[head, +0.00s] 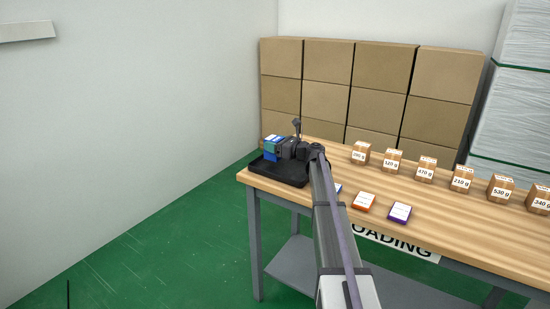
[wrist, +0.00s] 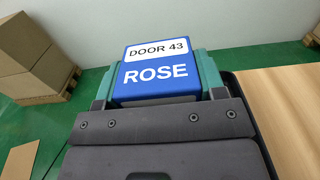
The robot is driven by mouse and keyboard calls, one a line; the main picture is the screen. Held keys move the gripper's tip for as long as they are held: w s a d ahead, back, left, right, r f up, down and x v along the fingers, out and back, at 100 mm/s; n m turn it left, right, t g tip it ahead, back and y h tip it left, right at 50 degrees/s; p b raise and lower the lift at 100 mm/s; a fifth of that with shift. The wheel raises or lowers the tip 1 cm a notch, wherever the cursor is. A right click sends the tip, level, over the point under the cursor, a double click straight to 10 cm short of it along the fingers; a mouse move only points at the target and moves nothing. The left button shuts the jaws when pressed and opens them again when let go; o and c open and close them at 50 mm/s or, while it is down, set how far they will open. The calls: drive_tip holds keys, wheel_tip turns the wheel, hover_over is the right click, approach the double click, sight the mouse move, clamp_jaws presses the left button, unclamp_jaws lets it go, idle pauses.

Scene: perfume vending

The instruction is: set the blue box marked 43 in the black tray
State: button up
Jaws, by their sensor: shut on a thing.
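The blue box (wrist: 155,72) carries a label reading "DOOR 43" and "ROSE". My gripper (head: 277,147) is shut on the blue box, which also shows in the head view (head: 271,154). In the wrist view the box sits between the teal fingers of my gripper (wrist: 155,84). The black tray (head: 287,178) lies at the left end of the wooden table. The box is over the left part of the tray; whether it touches the tray floor I cannot tell. The tray's dark edge also shows in the wrist view (wrist: 240,95).
The wooden table (head: 450,213) holds a row of small brown boxes with gram labels (head: 425,168). An orange flat box (head: 363,201) and a purple one (head: 400,212) lie near the front edge. Large stacked cartons (head: 330,100) stand behind. My arm hides part of the table.

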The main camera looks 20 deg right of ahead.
wheel_tip(320, 180, down, 3)
drive_tip(key=shift+r+b, duration=0.1)
drive_tip(key=shift+b, duration=0.55)
drive_tip(key=shift+r, duration=0.25)
drive_tip(key=shift+f, duration=0.25)
drive_tip(key=o, duration=1)
drive_tip(key=shift+r+p, duration=0.25)
drive_tip(key=shift+p, duration=0.05)
drive_tip(key=v, duration=0.7)
drive_tip(key=shift+s+d+f, duration=0.1)
drive_tip(key=shift+s+d, duration=0.05)
drive_tip(key=shift+s, duration=0.1)
